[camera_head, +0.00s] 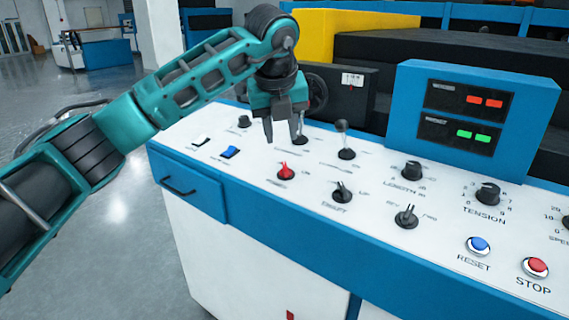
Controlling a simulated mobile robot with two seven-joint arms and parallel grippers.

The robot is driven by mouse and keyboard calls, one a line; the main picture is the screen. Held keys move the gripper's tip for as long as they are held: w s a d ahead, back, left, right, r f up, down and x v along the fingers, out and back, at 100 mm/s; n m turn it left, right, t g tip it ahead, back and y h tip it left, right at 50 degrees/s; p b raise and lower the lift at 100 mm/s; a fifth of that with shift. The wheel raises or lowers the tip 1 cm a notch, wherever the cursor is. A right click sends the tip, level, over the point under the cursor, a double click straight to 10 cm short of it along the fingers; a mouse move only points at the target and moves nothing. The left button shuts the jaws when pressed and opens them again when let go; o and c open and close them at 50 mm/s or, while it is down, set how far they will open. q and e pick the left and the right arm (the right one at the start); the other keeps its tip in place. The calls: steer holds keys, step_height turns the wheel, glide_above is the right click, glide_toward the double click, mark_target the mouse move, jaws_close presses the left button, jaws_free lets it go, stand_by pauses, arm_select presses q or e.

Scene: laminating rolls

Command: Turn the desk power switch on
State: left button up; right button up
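The power switch (285,172) is a small red lever on a black round base on the white sloped desk panel. Blurred lettering, seemingly POWER, lies below it and ON to its right. The lever stands about upright; its exact setting is too small to tell. My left gripper (284,138) hangs above and just behind the switch in the picture, pointing down. Its two dark fingers are apart with nothing between them, and they seem not to touch the lever. My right gripper is out of view.
Black levers (343,190) and (407,216) stand right of the switch, with a ball-topped lever (346,140) behind. Dials, a blue RESET button (479,245) and a red STOP button (537,267) lie right. A blue display box (470,110) rises behind.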

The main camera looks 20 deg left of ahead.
mark_target(285, 166)
arm_select(q)
steer(key=x, duration=1)
steer(key=shift+d+f, duration=0.15)
steer(key=shift+f, duration=0.1)
jaws_close()
